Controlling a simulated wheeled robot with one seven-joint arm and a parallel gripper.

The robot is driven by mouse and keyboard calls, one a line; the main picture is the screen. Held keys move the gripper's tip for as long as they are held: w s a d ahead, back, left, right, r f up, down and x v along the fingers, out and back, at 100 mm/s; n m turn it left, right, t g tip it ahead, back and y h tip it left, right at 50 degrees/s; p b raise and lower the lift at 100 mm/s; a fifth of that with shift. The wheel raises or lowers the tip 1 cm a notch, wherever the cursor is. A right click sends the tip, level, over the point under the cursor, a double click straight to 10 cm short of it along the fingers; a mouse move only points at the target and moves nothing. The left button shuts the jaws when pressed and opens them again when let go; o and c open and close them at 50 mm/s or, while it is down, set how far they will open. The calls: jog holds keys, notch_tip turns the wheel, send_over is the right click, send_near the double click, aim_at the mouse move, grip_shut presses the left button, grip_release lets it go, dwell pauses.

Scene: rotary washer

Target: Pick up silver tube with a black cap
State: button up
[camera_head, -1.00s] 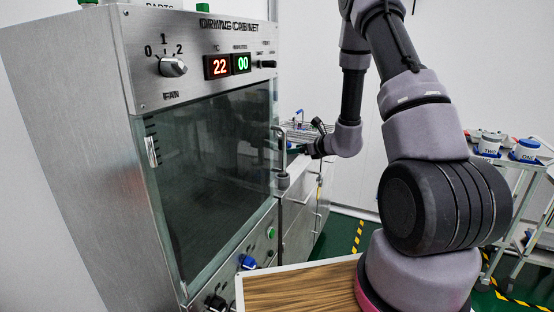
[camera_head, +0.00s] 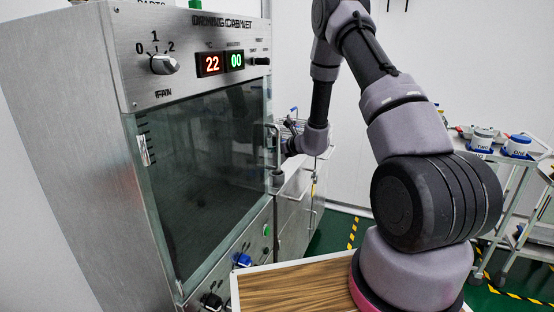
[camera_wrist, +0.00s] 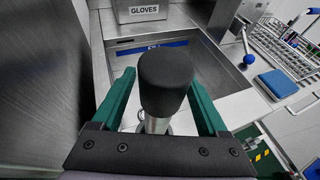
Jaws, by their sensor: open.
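The silver tube (camera_wrist: 157,124) with its black cap (camera_wrist: 165,82) shows in the middle of the wrist view. The cap faces the camera and hides most of the silver body below it. My gripper (camera_wrist: 163,92) is open, with one green finger on each side of the capped tube. A gap shows between the cap and the left finger; the right finger is close to the cap, and I cannot tell whether it touches. In the head view the cabinet and my arm hide the tube, and my gripper is hardly visible there.
A box labelled GLOVES (camera_wrist: 143,12) stands beyond the tube. A wire rack (camera_wrist: 283,45), a blue block (camera_wrist: 277,84) and a blue ball knob (camera_wrist: 249,59) are at the right. The drying cabinet (camera_head: 60,130) stands at the left. A trolley (camera_head: 520,180) with labelled jars is far right.

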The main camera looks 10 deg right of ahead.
grip_shut()
